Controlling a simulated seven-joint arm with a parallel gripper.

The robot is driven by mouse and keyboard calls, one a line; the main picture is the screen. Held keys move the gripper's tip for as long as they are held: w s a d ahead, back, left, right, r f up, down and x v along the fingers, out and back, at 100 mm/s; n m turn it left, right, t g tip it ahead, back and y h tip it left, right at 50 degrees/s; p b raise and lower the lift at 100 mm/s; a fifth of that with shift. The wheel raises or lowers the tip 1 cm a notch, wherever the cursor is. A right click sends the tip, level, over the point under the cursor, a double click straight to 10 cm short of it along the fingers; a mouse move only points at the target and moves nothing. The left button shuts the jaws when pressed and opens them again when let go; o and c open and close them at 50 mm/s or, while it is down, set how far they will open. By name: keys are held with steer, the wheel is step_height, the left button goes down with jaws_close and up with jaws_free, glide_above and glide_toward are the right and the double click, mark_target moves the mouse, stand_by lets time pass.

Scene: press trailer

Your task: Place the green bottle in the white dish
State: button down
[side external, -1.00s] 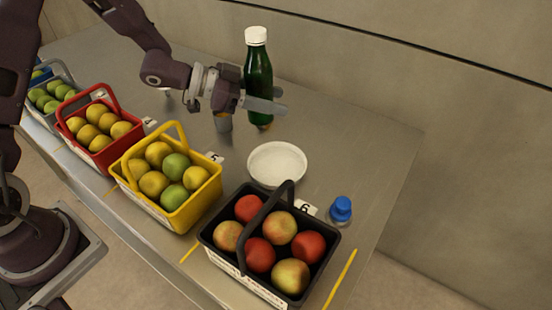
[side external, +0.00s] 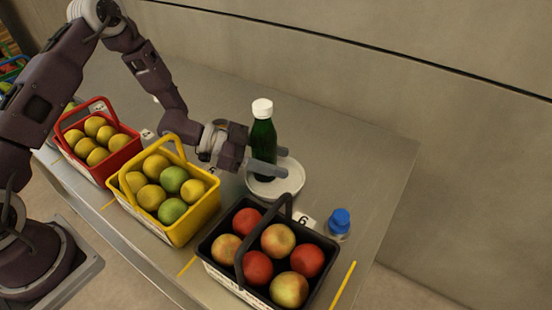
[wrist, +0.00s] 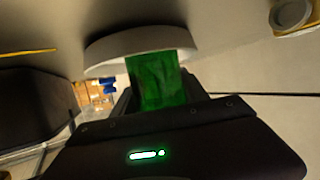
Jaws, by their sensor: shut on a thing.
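The green bottle (side external: 263,138) with a white cap stands upright between the fingers of my gripper (side external: 266,168), which is shut on it. The white dish (side external: 289,187) lies on the metal counter. In the side view the bottle's lower part is over the dish's left and rear area; the fingers hide its base, so I cannot tell whether it touches the dish. In the wrist view the green bottle (wrist: 160,82) fills the space between the fingers, with the white dish (wrist: 105,52) right behind it.
A black basket of apples (side external: 213,235) stands in front of the dish, and a yellow basket (side external: 200,215) of fruit stands to its left. A red basket (side external: 128,153) is farther left. A small blue-capped bottle (side external: 340,222) stands at the right. The counter (side external: 360,160) is clear behind and right of the dish.

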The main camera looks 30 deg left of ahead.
mark_target(254, 128)
steer(key=c, duration=0.6)
jaws_free()
steer(key=v, duration=0.2)
steer(key=r+v, duration=0.1)
steer(key=v, duration=0.2)
step_height(254, 128, up, 5)
steer(key=shift+f, duration=0.1)
steer(key=shift+r, duration=0.7)
